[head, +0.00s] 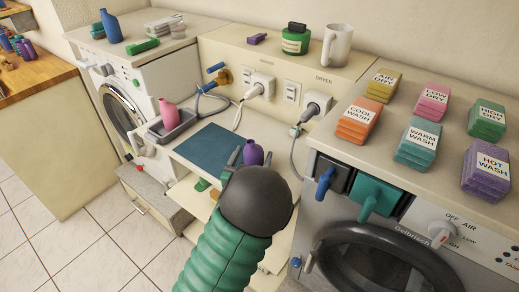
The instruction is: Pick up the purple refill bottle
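A purple bottle (253,152) stands upright on the low counter between the two machines, just right of a dark blue mat. Its lower part is hidden behind the black ball-shaped wrist of my green, ribbed arm. I take this arm, entering at the bottom left of centre, to be my left one. The grey fingers of my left gripper (246,159) show just beyond the wrist, close beside the bottle. The wrist hides most of the gripper, so I cannot tell whether it touches or grips the bottle. My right gripper is not in view.
A pink bottle (168,112) stands in a grey tray (184,124) at the left. The blue mat (208,147) is bare. A dryer with stacked label blocks (358,120) stands at the right. Cords and plugs (262,86) line the back wall. A washer (122,112) stands at the left.

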